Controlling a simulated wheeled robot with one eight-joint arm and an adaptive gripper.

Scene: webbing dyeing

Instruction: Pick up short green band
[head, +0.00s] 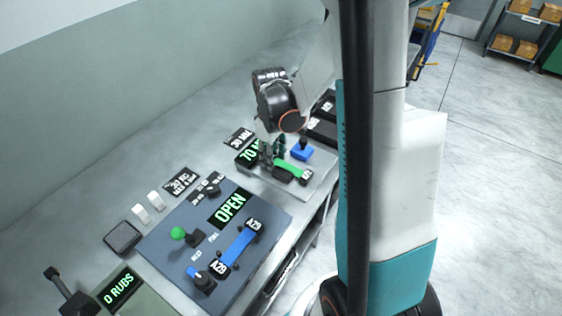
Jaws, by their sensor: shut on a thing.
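The short green band (289,168) is a bright green strip with dark end pieces and a small white label at its right end. It lies over the light grey plate (322,165) at the right part of the bench. My gripper (269,155) points down at the left end of the band and is shut on it. The fingertips are small and partly hidden, and I cannot tell whether the band touches the plate or hangs just above it.
A blue block with a dark knob (302,151) stands close behind the band. A display (248,157) is left of my gripper. A blue-grey panel (160,243) holds a blue band (239,247), a green-knobbed lever (178,233) and an OPEN display (230,207).

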